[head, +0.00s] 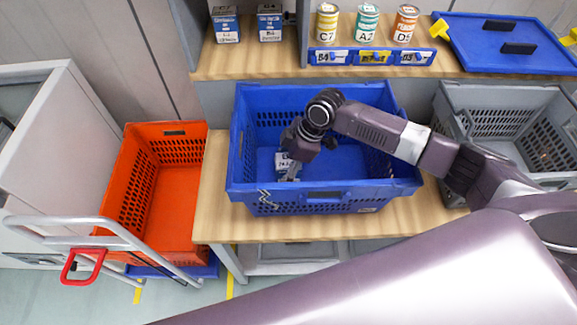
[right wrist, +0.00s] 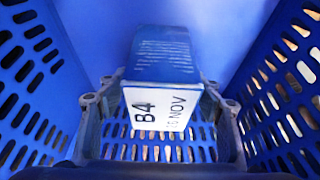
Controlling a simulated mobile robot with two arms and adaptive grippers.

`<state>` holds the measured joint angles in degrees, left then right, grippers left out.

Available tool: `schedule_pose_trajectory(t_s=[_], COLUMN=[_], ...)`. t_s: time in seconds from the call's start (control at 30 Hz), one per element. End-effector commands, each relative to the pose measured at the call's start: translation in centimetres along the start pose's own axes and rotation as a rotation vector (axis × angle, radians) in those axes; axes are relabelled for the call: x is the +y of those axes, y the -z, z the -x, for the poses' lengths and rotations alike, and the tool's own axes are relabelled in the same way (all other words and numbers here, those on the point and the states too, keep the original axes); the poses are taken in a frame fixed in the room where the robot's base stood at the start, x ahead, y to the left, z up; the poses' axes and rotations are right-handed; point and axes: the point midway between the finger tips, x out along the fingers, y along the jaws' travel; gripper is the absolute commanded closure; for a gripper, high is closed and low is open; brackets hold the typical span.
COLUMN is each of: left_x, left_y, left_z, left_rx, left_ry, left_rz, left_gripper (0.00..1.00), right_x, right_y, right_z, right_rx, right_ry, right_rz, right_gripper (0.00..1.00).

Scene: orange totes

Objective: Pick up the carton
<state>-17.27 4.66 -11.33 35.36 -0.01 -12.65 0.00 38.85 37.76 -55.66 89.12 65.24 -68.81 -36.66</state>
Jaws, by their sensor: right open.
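A blue and white carton (right wrist: 160,85) marked B4 and 16 NOV is inside the blue tote (head: 375,196). In the head view the carton (head: 283,163) shows near the tote's left part, partly covered by my gripper. My right gripper (head: 291,170) reaches down into the tote over the carton. In the right wrist view its two fingers (right wrist: 161,103) are apart, one on each side of the carton. I cannot tell whether they touch it. My left gripper is not in view.
The tote's slotted walls stand close around my right gripper. An orange tote (head: 168,232) is at left on a trolley, and a grey tote (head: 500,93) is at right. The shelf behind holds two cartons (head: 226,27), several cans (head: 366,24) and a blue lid (head: 500,40).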

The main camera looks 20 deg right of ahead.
Motion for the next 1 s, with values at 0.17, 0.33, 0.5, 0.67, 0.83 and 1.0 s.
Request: schedule_pose_trajectory(t_s=[0.17, 0.33, 0.5, 0.67, 0.83, 1.0], left_x=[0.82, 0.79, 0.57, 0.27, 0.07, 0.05], left_y=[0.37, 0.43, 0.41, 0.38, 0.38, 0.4], left_z=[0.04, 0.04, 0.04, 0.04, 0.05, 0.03], left_rx=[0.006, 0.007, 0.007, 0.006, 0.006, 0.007], left_ry=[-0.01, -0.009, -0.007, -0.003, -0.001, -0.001], left_rz=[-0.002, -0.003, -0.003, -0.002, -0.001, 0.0], left_gripper=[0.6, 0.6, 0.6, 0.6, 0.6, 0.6], right_x=[0.06, 0.06, 0.06, 0.07, 0.11, 0.13], right_y=[0.01, 0.0, 0.01, 0.02, 0.1, 0.13], right_z=[-0.38, -0.36, -0.34, -0.32, -0.25, -0.17], right_rx=[0.0, 0.0, 0.0, 0.001, 0.002, 0.002], right_ry=[-0.002, -0.002, -0.002, -0.002, -0.003, -0.003], right_rz=[0.0, 0.001, 0.001, 0.001, 0.001, 0.001], right_gripper=[0.4, 0.48, 0.66, 0.84, 0.94, 0.94])
